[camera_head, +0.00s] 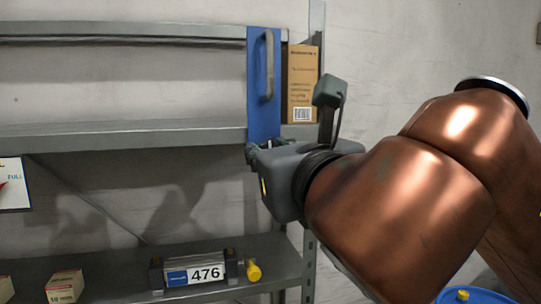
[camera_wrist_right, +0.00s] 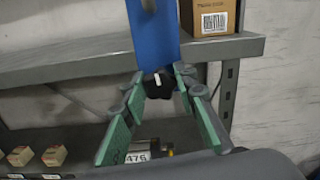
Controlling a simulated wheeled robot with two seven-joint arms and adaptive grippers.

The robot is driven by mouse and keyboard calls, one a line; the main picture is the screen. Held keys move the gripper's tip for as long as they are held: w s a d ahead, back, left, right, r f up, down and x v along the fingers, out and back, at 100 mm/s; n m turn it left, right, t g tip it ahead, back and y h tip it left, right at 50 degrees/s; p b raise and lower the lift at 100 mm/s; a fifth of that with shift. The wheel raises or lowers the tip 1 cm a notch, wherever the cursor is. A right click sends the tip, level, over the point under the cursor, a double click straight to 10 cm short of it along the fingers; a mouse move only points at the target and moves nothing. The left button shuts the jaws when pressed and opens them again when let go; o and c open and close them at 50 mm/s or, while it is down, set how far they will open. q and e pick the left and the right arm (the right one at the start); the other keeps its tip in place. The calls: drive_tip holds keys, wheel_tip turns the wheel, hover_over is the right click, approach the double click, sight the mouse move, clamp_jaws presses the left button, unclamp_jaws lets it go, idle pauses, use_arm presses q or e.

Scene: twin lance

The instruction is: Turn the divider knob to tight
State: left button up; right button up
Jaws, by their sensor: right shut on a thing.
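The blue divider (camera_head: 263,85) with a grey upright handle (camera_head: 267,65) stands at the right end of the upper shelf, and its lower end shows in the right wrist view (camera_wrist_right: 154,35). A dark knob (camera_wrist_right: 157,88) with a white mark sits below that lower end. My right gripper (camera_wrist_right: 160,86) has its green-padded fingertips on either side of the knob and is shut on it. In the head view the right gripper (camera_head: 263,147) is just under the divider, and the knob is mostly hidden. No tight marking is readable. My left gripper is not in view.
A cardboard box (camera_head: 303,83) stands right of the divider on the upper shelf (camera_head: 120,136). On the lower shelf are a device labelled 476 (camera_head: 200,273) with a yellow knob (camera_head: 253,271) and small boxes (camera_head: 65,286). A blue drum (camera_head: 470,294) is at the bottom right.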

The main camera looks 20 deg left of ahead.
drive_tip(key=shift+f+m, duration=0.1)
drive_tip(key=shift+m, duration=0.5)
drive_tip(key=o, duration=1.2)
drive_tip(key=v, duration=1.2)
